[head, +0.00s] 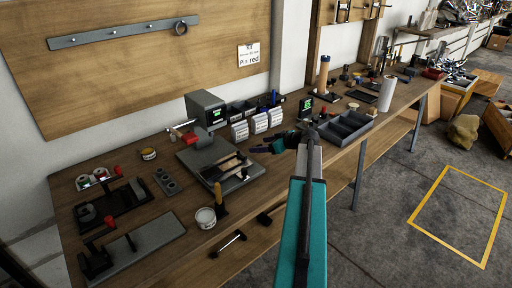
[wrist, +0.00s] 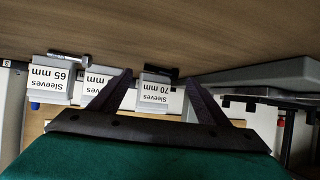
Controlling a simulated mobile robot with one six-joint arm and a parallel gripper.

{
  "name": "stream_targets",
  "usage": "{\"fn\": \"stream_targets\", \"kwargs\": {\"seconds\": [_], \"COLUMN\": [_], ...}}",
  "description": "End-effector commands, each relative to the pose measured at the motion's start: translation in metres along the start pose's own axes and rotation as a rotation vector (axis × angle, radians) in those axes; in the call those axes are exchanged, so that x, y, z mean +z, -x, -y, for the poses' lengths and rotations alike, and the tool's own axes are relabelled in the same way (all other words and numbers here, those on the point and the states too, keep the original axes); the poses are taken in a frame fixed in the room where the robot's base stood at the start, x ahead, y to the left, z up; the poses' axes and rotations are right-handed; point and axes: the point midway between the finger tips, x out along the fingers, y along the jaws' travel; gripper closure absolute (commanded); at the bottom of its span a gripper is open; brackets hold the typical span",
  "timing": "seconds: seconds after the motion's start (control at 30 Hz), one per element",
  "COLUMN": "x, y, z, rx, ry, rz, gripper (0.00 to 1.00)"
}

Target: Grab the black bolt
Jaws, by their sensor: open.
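The black bolt (wrist: 160,71) lies crosswise at the edge of the white box labelled "Sleeves 70 mm" (wrist: 154,82) in the wrist view. My gripper (wrist: 159,74) is open, with its two dark fingers spread. In the picture the bolt appears between the fingertips, and I see no contact; the depth gap is hard to tell. In the head view my gripper (head: 285,145) is over the workbench, in front of the white sleeve boxes (head: 258,123). The black bolt cannot be made out there.
A silver bolt (wrist: 68,56) lies by the "Sleeves 65 mm" box (wrist: 49,80). A grey compartment tray (head: 346,128) stands right of my gripper on the wooden workbench (head: 150,205). A grey device (head: 205,110) and a plate with tools stand to the left.

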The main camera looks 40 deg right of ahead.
Motion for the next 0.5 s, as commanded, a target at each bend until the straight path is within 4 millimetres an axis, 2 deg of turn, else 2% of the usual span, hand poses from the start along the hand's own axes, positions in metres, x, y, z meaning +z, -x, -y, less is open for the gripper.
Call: {"fn": "stream_targets", "kwargs": {"seconds": [0.2,0.5], "x": [0.0,0.001], "y": [-0.015,-0.015], "z": [-0.001,-0.001], "rx": [0.0,0.001], "ry": [-0.001,0.0], "rz": [0.0,0.0], "gripper": [0.3,0.3]}}
